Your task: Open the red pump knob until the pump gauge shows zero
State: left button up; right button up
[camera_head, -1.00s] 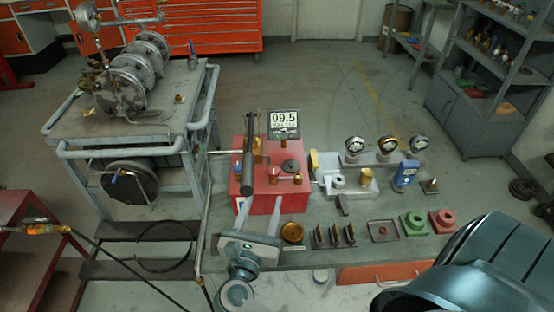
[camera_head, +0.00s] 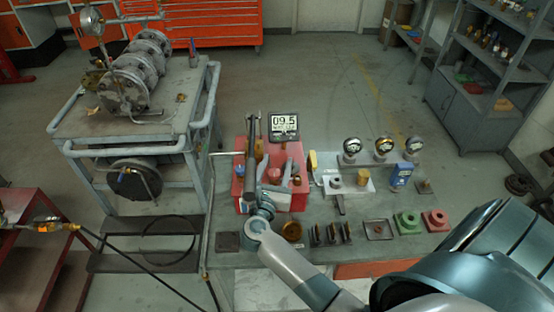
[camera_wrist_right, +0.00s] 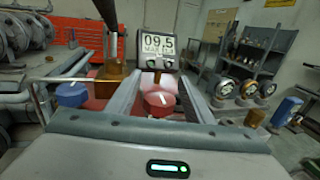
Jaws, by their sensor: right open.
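The red pump box (camera_head: 241,190) stands on the bench. Its digital gauge (camera_head: 284,122) reads 09.5, and the same gauge (camera_wrist_right: 158,43) shows large in the right wrist view. The red pump knob (camera_head: 274,174) sits on top of the box, below the gauge. It also shows in the right wrist view (camera_wrist_right: 159,103). My right gripper (camera_head: 276,164) is open over the box, its fingers on either side of the knob with space beside it. I cannot tell whether a finger touches it. My left gripper is not in view.
A long dark lever (camera_head: 251,150) rises at the left of the pump, near my gripper. A blue knob (camera_wrist_right: 71,94) lies left of the fingers. Several round gauges (camera_head: 382,146) and small parts stand to the right. A valve cart (camera_head: 115,132) stands at left.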

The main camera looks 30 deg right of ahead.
jog(key=shift+w+d, duration=0.3)
jog(key=c, duration=1.1)
jog(key=shift+o, duration=0.2)
